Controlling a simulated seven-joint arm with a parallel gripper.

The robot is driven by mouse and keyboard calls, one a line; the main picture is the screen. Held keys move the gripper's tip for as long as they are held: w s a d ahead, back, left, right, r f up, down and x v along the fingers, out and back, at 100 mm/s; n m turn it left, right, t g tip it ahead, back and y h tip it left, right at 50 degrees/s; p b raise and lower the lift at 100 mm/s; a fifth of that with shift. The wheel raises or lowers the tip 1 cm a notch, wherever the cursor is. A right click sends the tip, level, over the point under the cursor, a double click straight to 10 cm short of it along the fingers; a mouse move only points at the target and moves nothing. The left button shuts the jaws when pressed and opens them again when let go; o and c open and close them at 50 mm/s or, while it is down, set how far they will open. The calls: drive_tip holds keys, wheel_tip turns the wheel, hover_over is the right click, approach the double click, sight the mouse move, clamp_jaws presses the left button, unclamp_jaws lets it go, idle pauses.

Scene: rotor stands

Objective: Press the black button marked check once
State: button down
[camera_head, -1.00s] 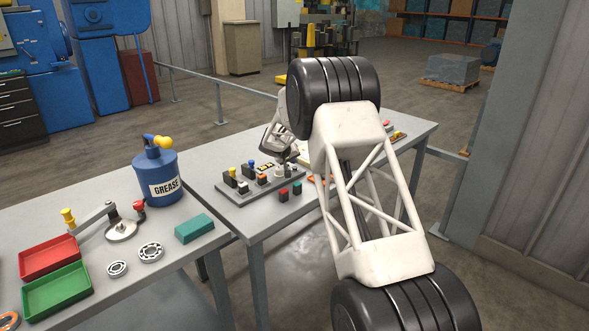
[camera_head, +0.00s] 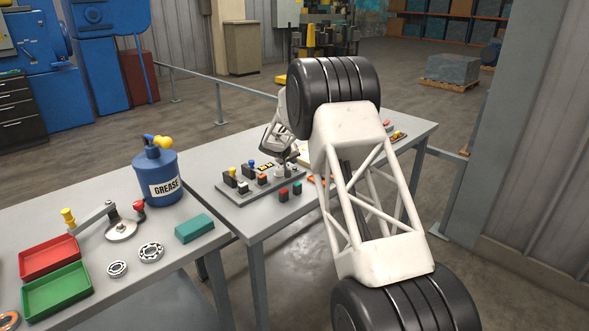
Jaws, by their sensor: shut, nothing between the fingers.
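My gripper (camera_head: 284,160) points down over the right part of the grey board (camera_head: 232,195) on the far table. It looks shut with nothing in it, though its fingertips are small and partly lost against the parts below. I cannot make out a black button marked check, nor whether the fingertips touch anything. A red-topped block (camera_head: 284,194) and a green-topped block (camera_head: 297,188) stand in front of the board. The board carries small dark stands with yellow, blue and orange tops.
On the near table stand a blue grease can (camera_head: 163,178), a teal block (camera_head: 194,228), bearings (camera_head: 151,253), a red tray (camera_head: 49,257) and a green tray (camera_head: 57,290). The far table's front left corner is clear.

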sight(295, 167)
drive_tip(key=shift+f, duration=0.15)
drive_tip(key=shift+f, duration=0.3)
drive_tip(key=shift+f, duration=0.35)
idle(0.9)
drive_tip(key=shift+s+f, duration=0.25)
drive_tip(key=shift+f, duration=0.75)
drive_tip(key=shift+r, duration=0.2)
idle(0.3)
drive_tip(key=shift+d+r, duration=0.1)
drive_tip(key=shift+r, duration=0.7)
drive_tip(key=shift+w+r, duration=0.15)
drive_tip(key=shift+r, duration=2.7)
